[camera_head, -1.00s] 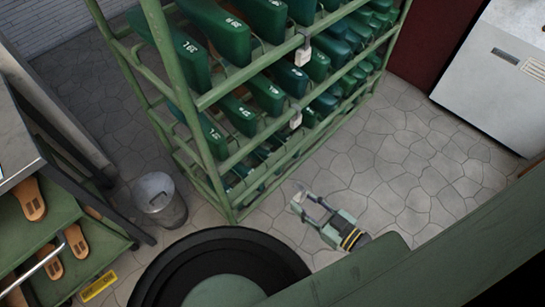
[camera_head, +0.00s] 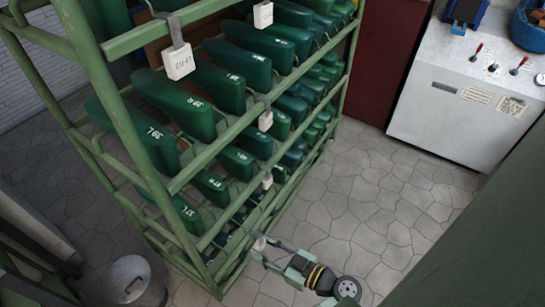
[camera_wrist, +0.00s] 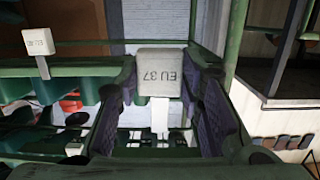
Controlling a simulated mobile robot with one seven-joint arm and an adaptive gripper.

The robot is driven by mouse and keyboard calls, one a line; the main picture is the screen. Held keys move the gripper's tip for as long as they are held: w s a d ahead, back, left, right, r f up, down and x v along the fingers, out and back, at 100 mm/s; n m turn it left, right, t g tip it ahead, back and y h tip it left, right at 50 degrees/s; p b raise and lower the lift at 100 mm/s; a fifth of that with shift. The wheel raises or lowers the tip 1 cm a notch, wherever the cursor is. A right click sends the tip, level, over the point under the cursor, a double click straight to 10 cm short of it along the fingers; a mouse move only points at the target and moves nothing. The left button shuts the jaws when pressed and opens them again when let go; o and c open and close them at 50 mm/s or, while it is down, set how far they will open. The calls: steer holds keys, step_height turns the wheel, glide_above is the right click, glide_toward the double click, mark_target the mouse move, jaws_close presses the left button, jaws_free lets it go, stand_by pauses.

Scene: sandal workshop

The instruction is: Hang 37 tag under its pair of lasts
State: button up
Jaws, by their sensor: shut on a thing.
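My gripper (camera_head: 267,248) is shut on a white block tag marked EU 37 (camera_wrist: 160,75). In the wrist view the tag sits between the two dark finger pads, its lettering upside down and a pale strap (camera_wrist: 160,117) below it. In the head view the tag (camera_head: 260,242) shows small at the fingertips, beside the lower front of the green rack (camera_head: 125,125). I cannot tell whether it touches the rack.
Other tags hang from the rails: EU 41 (camera_head: 180,63), an upper one (camera_head: 263,15), and two lower ones (camera_head: 265,121), (camera_head: 267,181). A grey machine (camera_head: 465,95) stands right; tiled floor (camera_head: 385,195) between is free.

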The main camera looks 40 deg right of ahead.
steer(key=p+x, duration=0.1)
steer(key=x, duration=1)
steer(key=shift+w+r, duration=0.25)
stand_by(0.3)
steer(key=shift+a, duration=0.1)
steer(key=o, duration=1.1)
steer(key=shift+o, duration=0.2)
steer(key=v, duration=1.2)
steer(key=shift+s, duration=0.1)
